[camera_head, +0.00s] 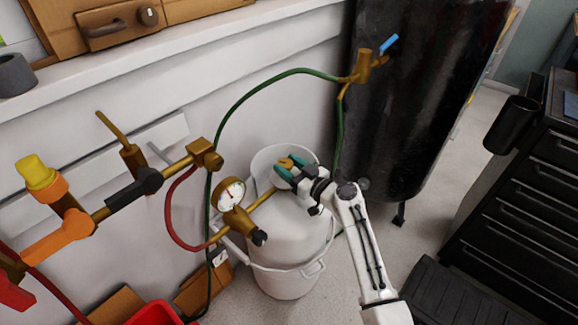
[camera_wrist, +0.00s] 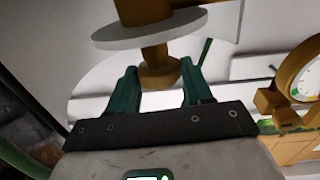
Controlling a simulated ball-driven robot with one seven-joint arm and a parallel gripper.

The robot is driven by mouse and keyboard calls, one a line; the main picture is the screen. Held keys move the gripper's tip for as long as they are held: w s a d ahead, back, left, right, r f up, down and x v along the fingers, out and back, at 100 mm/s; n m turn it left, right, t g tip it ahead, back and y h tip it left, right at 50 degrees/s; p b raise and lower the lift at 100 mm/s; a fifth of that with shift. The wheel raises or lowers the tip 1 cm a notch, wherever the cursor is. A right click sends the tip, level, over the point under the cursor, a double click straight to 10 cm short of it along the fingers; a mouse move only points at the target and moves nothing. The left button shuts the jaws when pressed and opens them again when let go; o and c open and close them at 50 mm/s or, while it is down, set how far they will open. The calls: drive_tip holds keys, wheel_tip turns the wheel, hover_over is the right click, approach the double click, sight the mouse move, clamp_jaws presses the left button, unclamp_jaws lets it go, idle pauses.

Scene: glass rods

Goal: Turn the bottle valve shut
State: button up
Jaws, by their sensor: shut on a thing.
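The white bottle (camera_head: 290,245) stands upright on the floor against the wall. Its brass valve (camera_head: 288,162) is at the top, largely covered by my gripper in the head view. My gripper (camera_head: 285,168) has green fingers and reaches in from the right. In the wrist view my gripper (camera_wrist: 160,82) has one finger on each side of the brass valve (camera_wrist: 158,70) and is shut on it. A pale flat disc (camera_wrist: 165,34) sits just beyond the valve's end. The exact contact of the fingertips is hard to see.
A round pressure gauge (camera_head: 230,193) and brass pipe are close left of my gripper. A green hose (camera_head: 258,85) arches above. A large black tank (camera_head: 405,110) stands behind right, a black drawer cabinet (camera_head: 530,190) at far right. A red bin (camera_head: 160,312) is at lower left.

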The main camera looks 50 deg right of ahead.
drive_tip(key=c, duration=0.3)
drive_tip(key=shift+c, duration=0.2)
